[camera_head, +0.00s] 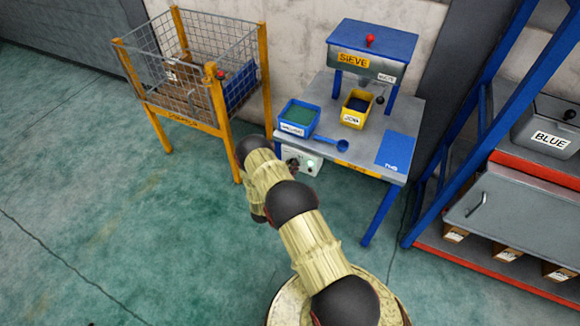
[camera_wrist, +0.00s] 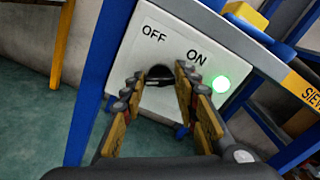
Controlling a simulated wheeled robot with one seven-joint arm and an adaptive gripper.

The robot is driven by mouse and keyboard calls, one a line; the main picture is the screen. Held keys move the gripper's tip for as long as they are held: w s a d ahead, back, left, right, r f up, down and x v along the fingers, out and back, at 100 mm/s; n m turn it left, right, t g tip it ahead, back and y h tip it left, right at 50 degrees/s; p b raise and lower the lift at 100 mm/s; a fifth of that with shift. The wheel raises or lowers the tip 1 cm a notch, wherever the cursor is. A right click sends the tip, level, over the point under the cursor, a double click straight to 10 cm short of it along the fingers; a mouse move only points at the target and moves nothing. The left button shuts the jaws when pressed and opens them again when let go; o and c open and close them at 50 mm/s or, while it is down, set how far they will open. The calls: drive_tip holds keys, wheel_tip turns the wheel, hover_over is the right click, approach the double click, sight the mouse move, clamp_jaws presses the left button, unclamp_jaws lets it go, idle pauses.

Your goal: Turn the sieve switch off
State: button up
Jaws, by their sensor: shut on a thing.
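The sieve switch is a dark round knob (camera_wrist: 159,73) on a white switch box (camera_wrist: 136,52) marked OFF at left and ON at right. A green lamp (camera_wrist: 221,84) glows to the right of the knob. My gripper (camera_wrist: 158,79) has its two fingers on either side of the knob and is shut on it. The fingers partly cover the knob, so I cannot tell exactly which way it points. In the head view the white box (camera_head: 311,158) sits under the front edge of the sieve table (camera_head: 340,108), and my arm hides its left part.
The blue sieve machine (camera_head: 372,42) stands on the table with a yellow bin (camera_head: 356,108), a blue tray (camera_head: 299,117) and a blue scoop (camera_head: 333,143). A wire cage (camera_head: 190,68) is at left. A blue-framed shelf (camera_head: 520,190) is at right. The green floor at left is clear.

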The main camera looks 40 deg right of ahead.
drive_tip(key=shift+c, duration=0.5)
drive_tip(key=shift+m+b, duration=2.8)
drive_tip(key=shift+m, duration=5.1)
drive_tip(key=o, duration=1.1)
